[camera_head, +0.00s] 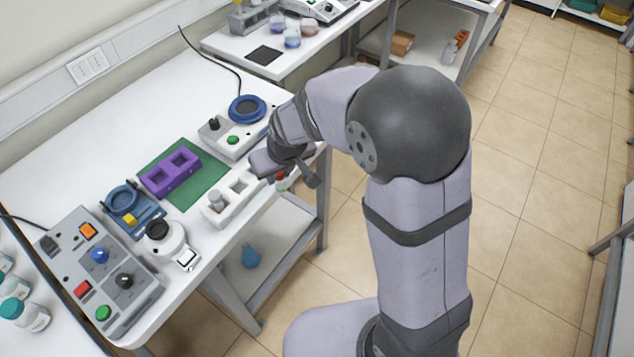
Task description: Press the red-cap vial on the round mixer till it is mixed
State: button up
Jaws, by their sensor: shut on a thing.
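My gripper (283,173) is shut on the red-cap vial (281,179), just past the right edge of the white bench. Only a small red and pale part of the vial shows below the fingers; the rest is hidden. A white round mixer (170,246) with a black round top (158,229) stands near the front edge of the bench, left of my gripper and apart from the vial.
A white rack (238,190) with a grey-capped vial (217,199) lies between gripper and mixer. A purple rack (170,171) sits on a green mat (203,184). A blue-ringed device (247,109) stands behind; a control box (100,268) is at left.

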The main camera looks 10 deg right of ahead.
jog(key=a+r+n+p, duration=0.1)
jog(key=a+r+n, duration=0.1)
jog(key=a+r, duration=0.5)
notch_tip(320, 180, up, 5)
jog(key=n+g+y, duration=0.2)
jog(key=n, duration=0.4)
send_over(149, 225)
jog(key=s+d, duration=0.1)
jog(key=d, duration=0.1)
jog(key=shift+a+p, duration=0.1)
jog(key=shift+p, duration=0.3)
jog(key=shift+f, duration=0.2)
jog(key=shift+f+b, duration=2.55)
jog(key=shift+f, duration=0.5)
jog(key=shift+f+b, duration=0.3)
jog(key=shift+f, duration=0.2)
dwell(1.1)
